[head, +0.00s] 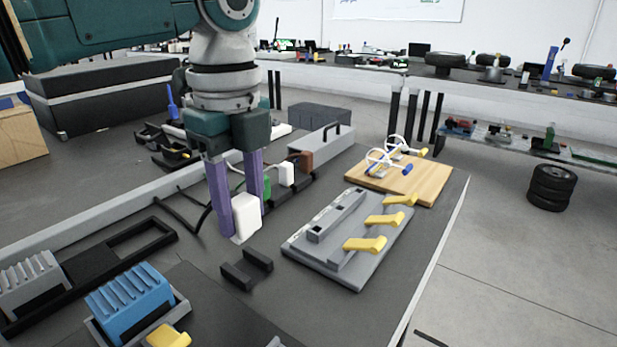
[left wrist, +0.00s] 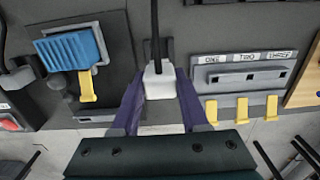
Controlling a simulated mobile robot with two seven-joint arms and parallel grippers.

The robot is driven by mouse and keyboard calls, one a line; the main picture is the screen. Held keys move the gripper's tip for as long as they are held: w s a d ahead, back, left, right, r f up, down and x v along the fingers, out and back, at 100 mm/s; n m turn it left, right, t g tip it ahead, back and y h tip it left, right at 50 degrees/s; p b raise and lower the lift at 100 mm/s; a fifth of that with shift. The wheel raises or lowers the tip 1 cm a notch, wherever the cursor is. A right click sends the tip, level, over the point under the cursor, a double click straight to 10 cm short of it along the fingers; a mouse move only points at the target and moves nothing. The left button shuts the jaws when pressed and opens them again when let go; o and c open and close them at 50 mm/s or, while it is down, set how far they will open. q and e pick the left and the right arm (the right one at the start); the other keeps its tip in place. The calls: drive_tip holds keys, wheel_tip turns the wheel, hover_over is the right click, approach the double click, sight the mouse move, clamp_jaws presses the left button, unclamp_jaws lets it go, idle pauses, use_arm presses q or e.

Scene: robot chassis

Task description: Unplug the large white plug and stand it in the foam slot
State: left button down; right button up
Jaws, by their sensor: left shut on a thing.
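The large white plug (head: 246,216) is held upright between the purple fingers of my left gripper (head: 236,222), low over the table. It also shows in the left wrist view (left wrist: 159,82), between the fingertips, with a black cable at its far end. A small dark grooved block (head: 247,268), which looks like the foam slot, sits just in front of the plug, apart from it in the head view. I cannot tell whether the plug's lower end touches the table. My right gripper is out of view.
Behind the gripper, a dark power strip carries a smaller white plug (head: 286,173), a brown plug (head: 299,160) and a green one (head: 266,188). A grey panel with yellow levers (head: 338,245) stands to the right. A blue ribbed block (head: 130,300) is at front left.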

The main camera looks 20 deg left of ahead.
sight(240, 200)
use_arm(q)
drive_tip(key=shift+f+b, duration=0.6)
drive_tip(key=shift+f, duration=0.9)
drive_tip(key=shift+p, duration=0.95)
drive_tip(key=shift+f+b, duration=1.05)
drive_tip(key=shift+f, duration=0.35)
idle(0.4)
drive_tip(key=shift+c, duration=1.7)
unclamp_jaws()
drive_tip(key=shift+r, duration=0.15)
wheel_tip(240, 200, up, 10)
drive_tip(key=p, duration=0.2)
drive_tip(key=shift+p, duration=0.3)
